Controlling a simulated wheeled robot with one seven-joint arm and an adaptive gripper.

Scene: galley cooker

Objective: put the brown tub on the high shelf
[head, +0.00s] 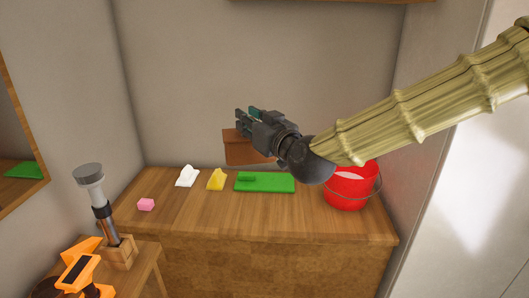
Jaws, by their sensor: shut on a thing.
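The brown tub (240,150) is a box-like, reddish-brown container in the middle of the head view, in front of the back wall. My gripper (246,116) is at its upper rim, shut on it. My gripper and wrist hide its right part and some of its top. The tub's lower edge shows near the counter's back edge; I cannot tell from this view how far it is above the counter. A wooden board (330,1), perhaps the high shelf, shows only as a thin strip at the top edge of the picture.
A flashlight-like tool (92,185) and an orange tool (78,268) stand front left. Walls close in both sides.

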